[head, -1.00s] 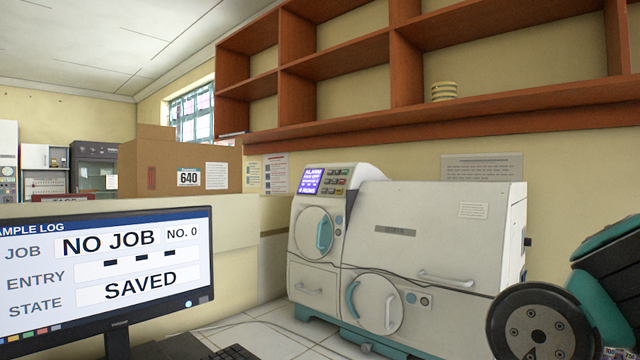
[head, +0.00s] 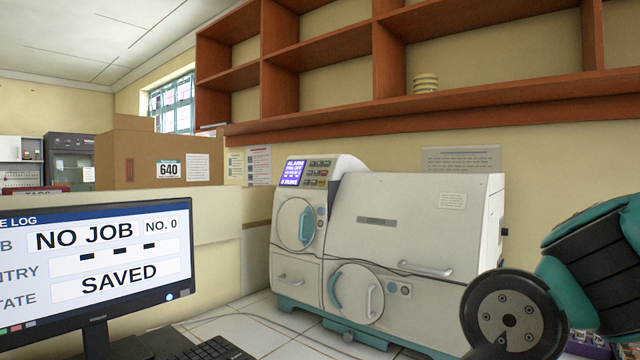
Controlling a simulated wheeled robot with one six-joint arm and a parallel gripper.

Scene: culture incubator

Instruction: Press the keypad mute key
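The culture incubator (head: 415,215) is a white cabinet with teal trim, standing in the middle against the wall. Its keypad (head: 318,172) is a small block of coloured keys at the top left of its front. The keypad is beside a lit blue display (head: 292,172) whose top line reads ALARM. The key labels are too small to read, so I cannot tell which is the mute key. My arm shows at the lower right, well apart from the keypad. My gripper is not in view.
A monitor (head: 95,265) showing NO JOB and SAVED stands at the lower left, with a keyboard (head: 205,349) by it. A cardboard box (head: 150,165) marked 640 stands behind. Wooden shelves (head: 330,125) hang above the incubator. Cables lie on the tiled surface before it.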

